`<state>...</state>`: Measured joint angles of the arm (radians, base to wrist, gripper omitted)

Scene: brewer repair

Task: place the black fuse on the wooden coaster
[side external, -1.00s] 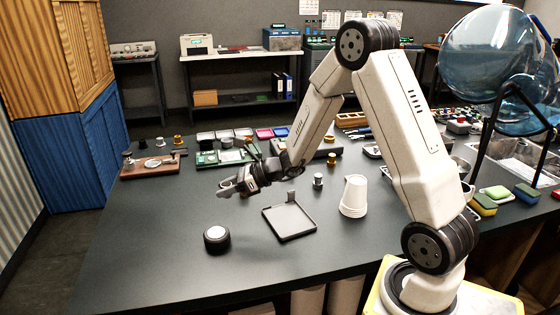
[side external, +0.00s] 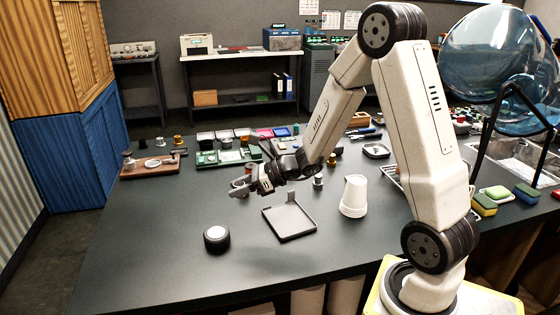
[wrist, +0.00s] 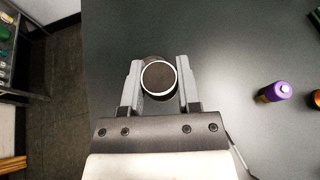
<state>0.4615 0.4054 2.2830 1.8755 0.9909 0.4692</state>
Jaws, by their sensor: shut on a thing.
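My gripper (side external: 238,191) is over the table, behind and above a round black piece with a pale top (side external: 217,239). In the wrist view my gripper (wrist: 159,90) is shut on a round, dark-faced piece with a pale rim, which I take as the black fuse (wrist: 158,78). It is seen end-on, and a dark curved edge shows just beyond it. In the side view the held piece is too small to make out clearly. I cannot pick out the wooden coaster with certainty.
A wooden board with parts (side external: 137,170) is at left. A purple cylinder (wrist: 275,92) lies right in the wrist view. The left-front tabletop is clear.

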